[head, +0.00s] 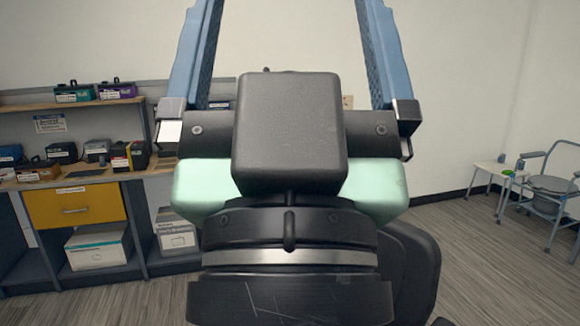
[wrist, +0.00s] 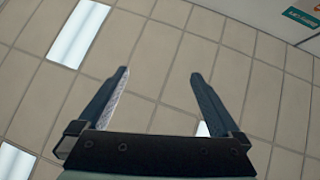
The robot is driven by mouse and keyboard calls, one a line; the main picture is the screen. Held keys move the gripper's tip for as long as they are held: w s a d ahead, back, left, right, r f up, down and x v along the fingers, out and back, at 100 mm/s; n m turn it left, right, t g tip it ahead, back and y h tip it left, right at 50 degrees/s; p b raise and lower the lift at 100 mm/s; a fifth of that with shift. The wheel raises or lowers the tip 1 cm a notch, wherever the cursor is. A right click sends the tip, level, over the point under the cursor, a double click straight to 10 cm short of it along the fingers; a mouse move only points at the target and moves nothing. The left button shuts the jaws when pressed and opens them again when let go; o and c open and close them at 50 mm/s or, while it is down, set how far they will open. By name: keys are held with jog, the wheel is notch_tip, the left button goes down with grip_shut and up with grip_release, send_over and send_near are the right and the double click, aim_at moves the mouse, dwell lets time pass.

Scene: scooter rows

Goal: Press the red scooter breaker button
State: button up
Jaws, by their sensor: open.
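My gripper (wrist: 158,80) is open and empty in the wrist view, its two blue-grey fingers spread apart and pointing up at the ceiling. In the head view my gripper is raised close in front of the camera, its fingers running up past the top edge, and it covers the middle of the picture. I see no scooter and no red breaker button in either view. What lies behind the gripper is hidden.
A workbench (head: 158,170) with boxes and dark devices stands at the left, with a yellow drawer (head: 77,206) below. A small white table (head: 497,171) and a commode-like chair (head: 549,190) stand at the right. Wood-look floor (head: 480,260) is clear at the right front.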

notch_tip(320, 180, up, 9)
jog(key=p, duration=0.7)
jog(key=shift+r, duration=0.2)
